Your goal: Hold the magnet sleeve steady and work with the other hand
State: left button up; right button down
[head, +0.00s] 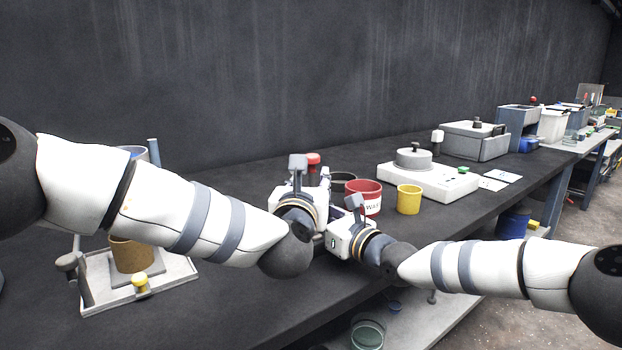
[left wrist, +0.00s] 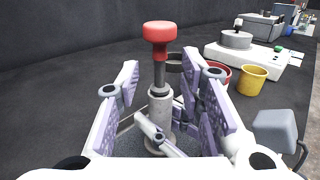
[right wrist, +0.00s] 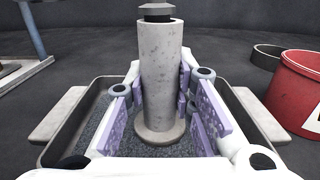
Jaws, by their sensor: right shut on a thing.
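The magnet sleeve (right wrist: 162,75) is a pale grey upright tube with a round flange at its foot. My right gripper (right wrist: 161,102) is shut on it low down, just above the flange. In the left wrist view, a red-knobbed dark rod (left wrist: 159,36) stands upright in the top of the sleeve (left wrist: 160,108). My left gripper (left wrist: 158,82) is open, its fingers apart on both sides of the rod and sleeve. In the head view, the red knob (head: 312,158) shows behind my grippers, while the arms hide most of the sleeve.
A grey tray (right wrist: 62,115) with dark grains lies under the sleeve. A red labelled cup (head: 364,196), a black ring-shaped dish (head: 343,182) and a yellow cup (head: 408,199) stand close to the right. A white balance (head: 440,182) is beyond. A sieve-like stand is at left, partly behind my arm.

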pick_arm(q)
jog(key=shift+w+d+f, duration=0.1)
jog(key=shift+w+d, duration=0.05)
jog(key=shift+w, duration=0.85)
jog(key=shift+w+d+f, duration=0.1)
jog(key=shift+w, duration=0.85)
pick_arm(e)
jog(key=shift+s+f, duration=0.1)
jog(key=shift+f, duration=0.5)
pick_arm(q)
jog(key=shift+r, duration=0.1)
grip_shut()
jog(key=c, duration=0.6)
grip_release()
grip_shut()
jog(key=shift+r, duration=5.55)
pick_arm(e)
jog(key=shift+r, duration=0.2)
pick_arm(q)
notch_tip(320, 180, up, 7)
send_over(312, 177)
pick_arm(e)
jog(key=c, duration=1.7)
grip_release()
pick_arm(q)
jog(key=shift+w, duration=0.3)
pick_arm(e)
jog(key=shift+o, duration=0.5)
jog(key=shift+r, duration=0.1)
